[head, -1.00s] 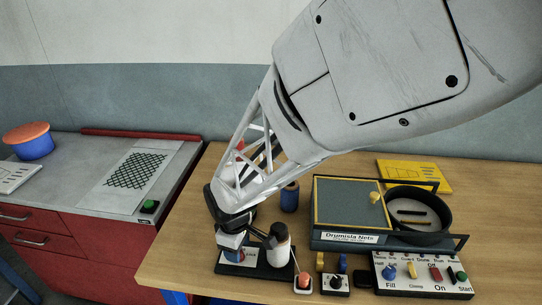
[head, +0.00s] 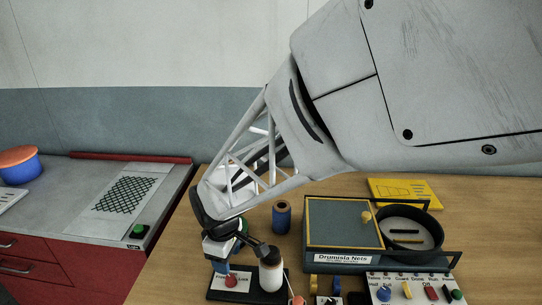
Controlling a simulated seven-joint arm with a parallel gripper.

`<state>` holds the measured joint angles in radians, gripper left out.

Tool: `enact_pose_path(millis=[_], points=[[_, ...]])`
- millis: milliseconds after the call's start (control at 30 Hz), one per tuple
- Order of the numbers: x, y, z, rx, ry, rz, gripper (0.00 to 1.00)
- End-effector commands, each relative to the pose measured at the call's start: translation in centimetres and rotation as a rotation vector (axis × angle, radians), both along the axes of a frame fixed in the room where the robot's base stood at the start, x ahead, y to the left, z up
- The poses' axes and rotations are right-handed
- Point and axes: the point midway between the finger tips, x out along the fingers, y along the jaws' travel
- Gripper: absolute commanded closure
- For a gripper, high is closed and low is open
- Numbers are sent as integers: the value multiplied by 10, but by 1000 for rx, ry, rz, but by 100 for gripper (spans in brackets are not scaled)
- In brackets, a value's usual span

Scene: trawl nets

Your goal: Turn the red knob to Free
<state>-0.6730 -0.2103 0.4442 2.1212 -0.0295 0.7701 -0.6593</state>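The red knob (head: 231,281) stands on a white label plate (head: 246,278) on a black base (head: 246,296) at the bottom of the head view. The plate has small lettering beside the knob, too small to read surely; the knob's pointing direction is unclear. My gripper (head: 219,263) points down just above the knob, with white and blue parts at its end. Whether it touches the knob, and whether its fingers are open or shut, I cannot tell. A white cylinder with a dark top (head: 271,272) stands on the base to the right of the knob.
A dark blue spool (head: 282,217) stands behind. A yellow card (head: 430,189) lies at the back. Bare wood lies left of the base.

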Motion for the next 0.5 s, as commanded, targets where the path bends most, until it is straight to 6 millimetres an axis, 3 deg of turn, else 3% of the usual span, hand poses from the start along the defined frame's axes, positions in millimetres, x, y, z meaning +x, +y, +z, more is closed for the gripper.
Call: enact_pose_path(millis=[267, 500], points=[[0, 0, 0, 1, 1, -148, 47], [1, 1, 0, 1, 3, -446, 47]])
